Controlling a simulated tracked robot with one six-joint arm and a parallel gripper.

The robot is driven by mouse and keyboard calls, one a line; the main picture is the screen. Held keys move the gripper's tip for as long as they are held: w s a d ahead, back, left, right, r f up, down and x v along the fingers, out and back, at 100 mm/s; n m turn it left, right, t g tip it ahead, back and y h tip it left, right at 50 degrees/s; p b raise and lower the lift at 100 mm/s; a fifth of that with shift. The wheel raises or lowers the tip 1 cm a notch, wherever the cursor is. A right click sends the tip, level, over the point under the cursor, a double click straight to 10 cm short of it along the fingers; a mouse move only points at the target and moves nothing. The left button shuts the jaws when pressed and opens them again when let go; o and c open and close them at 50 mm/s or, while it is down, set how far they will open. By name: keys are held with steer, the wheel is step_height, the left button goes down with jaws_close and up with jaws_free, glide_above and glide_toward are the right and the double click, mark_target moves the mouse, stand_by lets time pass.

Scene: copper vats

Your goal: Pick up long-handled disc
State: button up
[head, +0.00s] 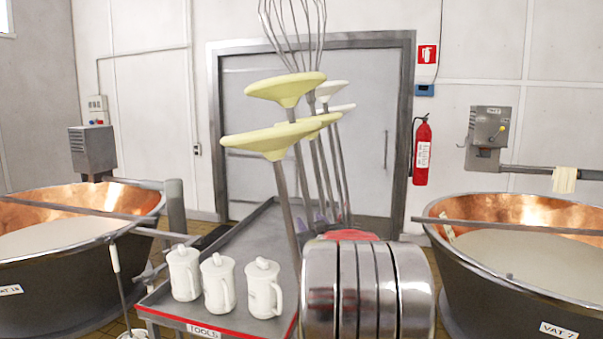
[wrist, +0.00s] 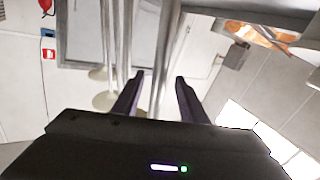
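Several long-handled discs stand tilted over the tool cart in the head view. A large pale yellow disc (head: 268,139) is nearest, another yellow disc (head: 285,87) is above it, and a third is partly hidden behind them. A white disc (head: 331,88) and another white one show farther back. My gripper (wrist: 160,76) has its two dark purple fingers spread apart. In the wrist view, a metal handle (wrist: 167,45) lines up with the gap between the fingers; I cannot tell whether it is inside the gap. In the head view, my arm partly hides the lower handles.
The cart (head: 245,235) has a red edge and a TOOLS label. Three white lidded jugs (head: 218,284) stand on its near left corner. A wire whisk (head: 293,25) rises among the handles. Copper vats stand left (head: 60,290) and right (head: 510,285).

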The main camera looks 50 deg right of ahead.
steer(key=shift+x, duration=2.55)
steer(key=shift+c, duration=0.6)
jaws_close()
steer(key=shift+r, duration=0.15)
